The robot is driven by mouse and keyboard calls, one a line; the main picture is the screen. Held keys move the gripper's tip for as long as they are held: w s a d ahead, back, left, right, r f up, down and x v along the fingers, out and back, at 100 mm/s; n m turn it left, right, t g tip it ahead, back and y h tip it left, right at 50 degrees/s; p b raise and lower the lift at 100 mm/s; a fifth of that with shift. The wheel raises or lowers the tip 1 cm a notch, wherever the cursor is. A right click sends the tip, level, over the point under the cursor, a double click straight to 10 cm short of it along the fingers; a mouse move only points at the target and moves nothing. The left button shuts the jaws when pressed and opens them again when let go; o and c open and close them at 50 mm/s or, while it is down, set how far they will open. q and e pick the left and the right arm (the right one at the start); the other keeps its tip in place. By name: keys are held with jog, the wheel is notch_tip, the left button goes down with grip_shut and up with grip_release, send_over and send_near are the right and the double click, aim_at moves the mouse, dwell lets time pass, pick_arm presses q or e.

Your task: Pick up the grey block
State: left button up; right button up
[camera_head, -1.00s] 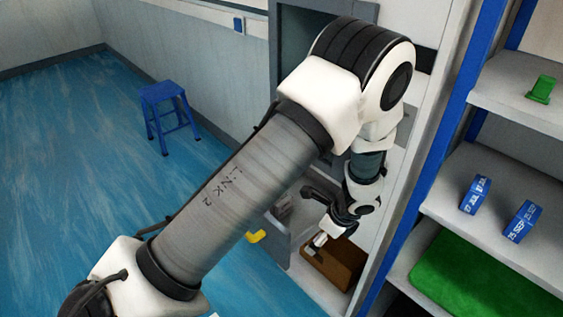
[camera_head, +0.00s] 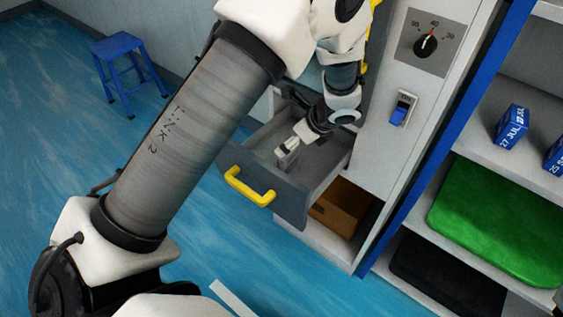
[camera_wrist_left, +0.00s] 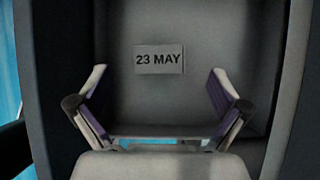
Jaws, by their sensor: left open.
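The grey block (camera_wrist_left: 159,59), marked "23 MAY", lies on the floor of the open grey drawer (camera_head: 287,204) in the left wrist view. I cannot make it out clearly in the head view. My left gripper (camera_wrist_left: 157,75) is open, with its two fingers spread wide on either side of the block's near edge and nothing held. In the head view my left gripper (camera_head: 287,152) points down at the drawer. The gap between fingertips and block is hard to judge. My right gripper is not in view.
The drawer's walls surround the gripper, and its front has a yellow handle (camera_head: 249,187). Below it is an open compartment with a brown box (camera_head: 340,213). Shelves at right hold blue date blocks (camera_head: 512,127) and a green mat (camera_head: 500,222). A blue stool (camera_head: 126,72) stands left.

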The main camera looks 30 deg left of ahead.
pick_arm(q)
jog(key=x, duration=0.3)
jog(key=d+b+x, duration=0.1)
jog(key=x, duration=0.2)
jog(key=f+b+x, duration=0.1)
jog(key=x, duration=0.2)
jog(key=shift+f, duration=0.2)
jog(key=shift+s+d+r, duration=0.1)
jog(key=c, duration=1.3)
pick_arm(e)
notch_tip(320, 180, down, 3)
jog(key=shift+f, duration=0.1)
